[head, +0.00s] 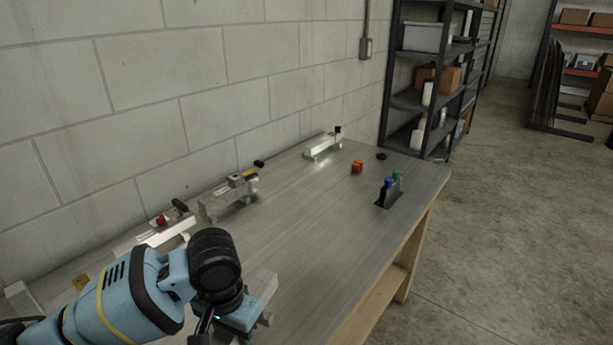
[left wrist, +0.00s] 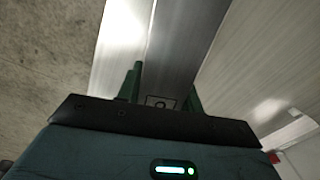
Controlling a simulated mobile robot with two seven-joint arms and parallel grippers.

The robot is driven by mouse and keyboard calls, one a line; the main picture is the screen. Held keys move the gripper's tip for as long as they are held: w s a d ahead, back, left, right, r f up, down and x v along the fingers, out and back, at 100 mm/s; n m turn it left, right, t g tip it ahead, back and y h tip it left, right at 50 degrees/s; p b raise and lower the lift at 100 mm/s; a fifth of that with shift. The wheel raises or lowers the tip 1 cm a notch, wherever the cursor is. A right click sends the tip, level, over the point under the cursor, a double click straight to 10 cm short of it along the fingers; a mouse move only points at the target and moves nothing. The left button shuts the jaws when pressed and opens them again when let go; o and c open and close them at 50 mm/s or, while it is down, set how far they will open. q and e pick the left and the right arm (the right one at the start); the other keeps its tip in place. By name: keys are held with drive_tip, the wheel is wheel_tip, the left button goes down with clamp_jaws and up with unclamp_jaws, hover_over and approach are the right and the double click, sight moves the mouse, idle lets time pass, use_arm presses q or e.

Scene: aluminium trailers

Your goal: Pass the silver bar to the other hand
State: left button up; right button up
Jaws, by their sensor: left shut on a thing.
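My left gripper (head: 244,322) is low in the head view, above the near part of the workbench, with my blue arm coming in from the left. In the left wrist view the bar (left wrist: 180,50) runs up and away between the two green fingers (left wrist: 162,88). The gripper hides part of the bar in the head view. My right gripper is in neither view.
The workbench (head: 320,225) stands along a block wall. Metal fixtures (head: 228,197) line its wall side, with another (head: 323,147) farther back. The bench middle is clear.

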use_arm(q)
drive_tip(key=s+a+r+n, duration=0.3)
drive_tip(key=a+r+n, duration=0.1)
drive_tip(key=a, duration=0.4)
drive_tip(key=shift+n, duration=0.3)
drive_tip(key=shift+r, duration=0.1)
